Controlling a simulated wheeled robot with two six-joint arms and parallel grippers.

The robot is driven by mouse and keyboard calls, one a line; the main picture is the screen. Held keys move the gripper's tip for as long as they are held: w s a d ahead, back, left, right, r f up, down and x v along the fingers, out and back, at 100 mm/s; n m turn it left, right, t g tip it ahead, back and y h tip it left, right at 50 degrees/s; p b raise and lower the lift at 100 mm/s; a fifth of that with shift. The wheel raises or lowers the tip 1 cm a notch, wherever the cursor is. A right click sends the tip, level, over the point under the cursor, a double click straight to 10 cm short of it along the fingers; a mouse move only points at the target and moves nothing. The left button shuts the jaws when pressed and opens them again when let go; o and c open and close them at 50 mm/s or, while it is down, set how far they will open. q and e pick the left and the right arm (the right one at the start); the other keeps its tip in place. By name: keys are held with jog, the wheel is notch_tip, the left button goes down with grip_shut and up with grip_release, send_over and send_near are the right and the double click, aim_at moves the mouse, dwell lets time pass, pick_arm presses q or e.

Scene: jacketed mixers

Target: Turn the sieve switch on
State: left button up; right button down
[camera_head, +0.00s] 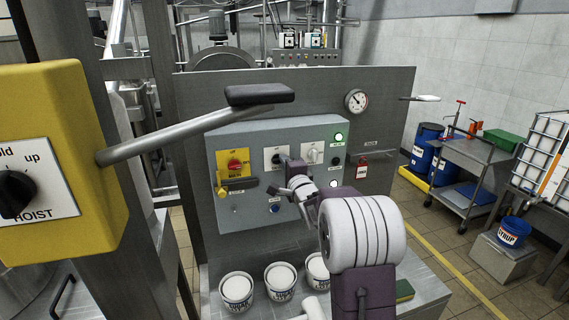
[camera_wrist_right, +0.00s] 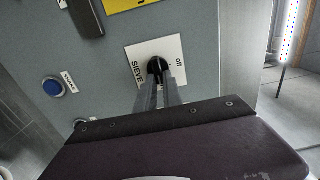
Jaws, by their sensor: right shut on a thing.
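The sieve switch shows in the wrist view as a black knob (camera_wrist_right: 157,65) on a white plate (camera_wrist_right: 135,56) lettered "SIEVE" and "off". My right gripper (camera_wrist_right: 158,76) is shut on the knob, its two grey fingers hiding much of it. I cannot tell which way the knob points. In the head view the switch's white plate (camera_head: 271,154) is on the grey control panel (camera_head: 232,208), and my right gripper (camera_head: 285,165) reaches it from the lower right. My left gripper is not in view.
The panel also carries a red and yellow main switch (camera_head: 236,166), another white-plated switch (camera_head: 313,153), a lit green lamp (camera_head: 338,137) and a blue button (camera_wrist_right: 53,87). White tubs (camera_head: 237,289) stand below. A yellow hoist box (camera_head: 70,120) and a black-gripped lever (camera_head: 260,94) are at left.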

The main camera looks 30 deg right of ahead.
jog(key=shift+f, duration=0.15)
jog(key=c, duration=1.5)
grip_release()
jog(key=shift+s, duration=0.1)
jog(key=shift+s, duration=0.1)
jog(key=b+v, duration=0.3)
jog(key=v, duration=0.6)
jog(key=shift+d, duration=0.1)
